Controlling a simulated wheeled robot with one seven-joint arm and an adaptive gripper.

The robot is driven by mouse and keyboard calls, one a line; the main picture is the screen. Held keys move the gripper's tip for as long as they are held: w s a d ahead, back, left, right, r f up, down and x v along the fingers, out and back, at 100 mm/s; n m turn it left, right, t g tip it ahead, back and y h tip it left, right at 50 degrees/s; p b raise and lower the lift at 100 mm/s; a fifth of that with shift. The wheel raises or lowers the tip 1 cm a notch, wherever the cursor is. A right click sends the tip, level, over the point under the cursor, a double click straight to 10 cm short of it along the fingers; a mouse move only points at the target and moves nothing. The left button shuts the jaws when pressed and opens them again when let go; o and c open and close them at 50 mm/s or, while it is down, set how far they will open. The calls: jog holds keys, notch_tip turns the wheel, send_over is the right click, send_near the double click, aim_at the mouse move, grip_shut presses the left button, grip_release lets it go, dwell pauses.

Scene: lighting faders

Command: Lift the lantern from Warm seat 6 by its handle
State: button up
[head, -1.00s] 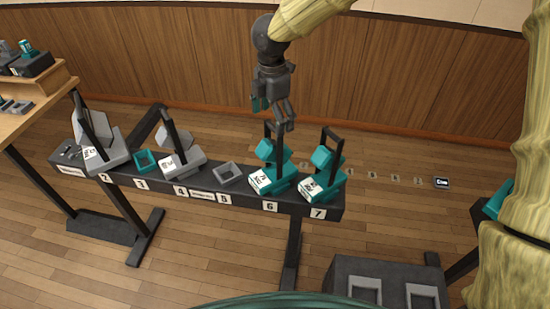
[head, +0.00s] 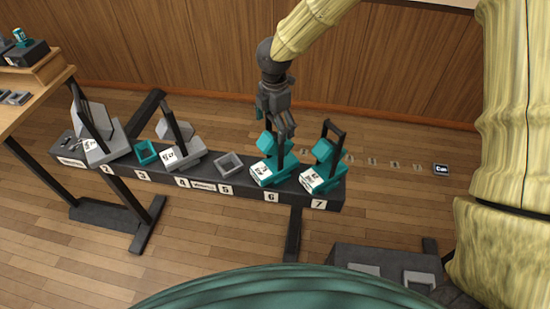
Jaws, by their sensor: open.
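The teal lantern at seat 6 (head: 270,174) stands on the dark rail in the head view, with a white label on its front and a dark upright handle (head: 280,150). My gripper (head: 285,132) is open, pointing down at the top of this handle. The fingers overlap the handle's top in the picture. I cannot tell whether the handle is between them or they touch it. The seat 6 plate (head: 271,196) is on the rail's front, below the lantern.
A similar teal lantern (head: 321,177) stands close on the right at seat 7. An empty grey seat (head: 229,164) is at 5 and a teal one (head: 146,152) at 3. Grey lanterns stand at 4 (head: 182,156) and 2 (head: 108,147). A wooden table (head: 30,112) is far left.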

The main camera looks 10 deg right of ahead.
aim_at(275, 136)
jog(key=shift+f+p, duration=0.35)
jog(key=shift+f, duration=1.2)
jog(key=shift+d, duration=0.1)
jog(key=shift+c, duration=0.5)
jog(key=c, duration=1.9)
